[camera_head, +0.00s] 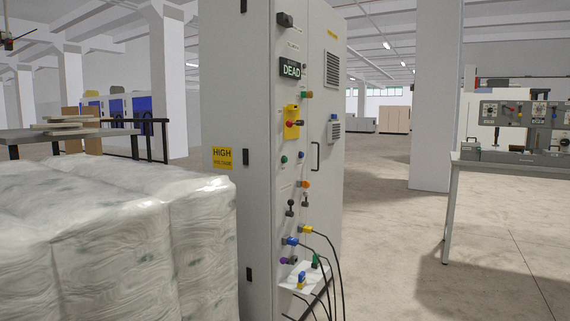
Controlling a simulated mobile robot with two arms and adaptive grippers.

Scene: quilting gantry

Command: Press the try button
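A tall grey electrical cabinet (257,60) stands in the middle of the head view, its control face turned to the right. A display reading DEAD (290,69) is near its top. Below it is a yellow plate (292,112) with a red knob. Labels are too small to read, so I cannot tell which is the try button. Neither of my grippers is in view.
Wrapped white bales (105,245) block the front left, close to the cabinet. Dark cables (337,265) hang from colored plugs at the cabinet's lower face. A bench (500,158) with a control panel (520,113) stands at right. Open floor (400,250) lies between cabinet and bench.

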